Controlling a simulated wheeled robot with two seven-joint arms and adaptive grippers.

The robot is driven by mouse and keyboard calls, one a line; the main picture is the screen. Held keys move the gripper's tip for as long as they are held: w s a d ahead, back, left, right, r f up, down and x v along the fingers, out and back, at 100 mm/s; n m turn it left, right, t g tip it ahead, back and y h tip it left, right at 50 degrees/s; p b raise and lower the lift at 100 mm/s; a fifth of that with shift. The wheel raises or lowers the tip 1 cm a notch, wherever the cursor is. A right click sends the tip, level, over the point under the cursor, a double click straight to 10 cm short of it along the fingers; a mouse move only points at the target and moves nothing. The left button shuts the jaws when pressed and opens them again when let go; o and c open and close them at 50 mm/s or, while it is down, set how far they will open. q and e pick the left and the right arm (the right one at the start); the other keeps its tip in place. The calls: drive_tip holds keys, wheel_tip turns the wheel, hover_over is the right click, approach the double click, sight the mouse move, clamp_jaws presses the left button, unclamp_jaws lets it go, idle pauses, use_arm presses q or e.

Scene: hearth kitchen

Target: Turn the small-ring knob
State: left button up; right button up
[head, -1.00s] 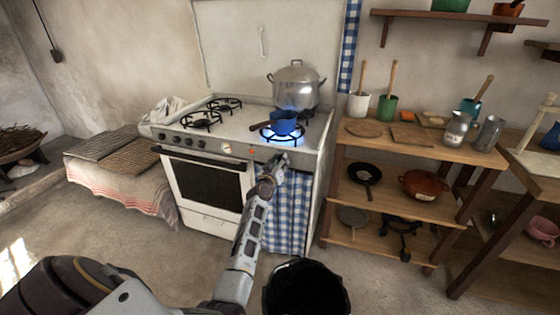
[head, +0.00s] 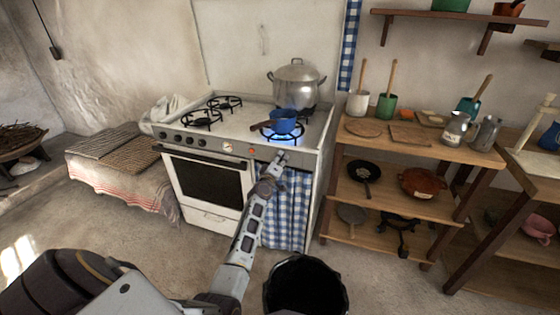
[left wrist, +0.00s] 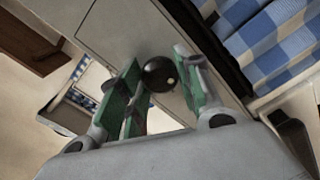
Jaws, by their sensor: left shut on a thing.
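The white stove (head: 215,135) stands against the wall, with a row of dark knobs along its front panel. My left gripper (head: 279,157) is at the right part of this panel, below the front right burner. In the left wrist view, its green-padded fingers (left wrist: 163,85) are shut on a round black knob (left wrist: 159,73) with a pale dot. The knob is hidden by the gripper in the head view. A blue saucepan (head: 283,122) stands on the front right burner, with a blue flame (head: 292,137) under it. My right gripper is not in view.
A large metal pot (head: 296,85) stands on the back right burner. A blue checked curtain (head: 286,210) hangs below the panel, under the gripper. A wooden shelf unit (head: 385,152) with pans and jugs stands close on the right. The left burners are empty.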

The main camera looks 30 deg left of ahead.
use_arm(q)
drive_tip(key=shift+n, duration=0.4)
drive_tip(key=o, duration=1)
drive_tip(key=shift+o, duration=0.2)
drive_tip(key=v, duration=0.7)
drive_tip(key=shift+s, duration=0.25)
idle(0.5)
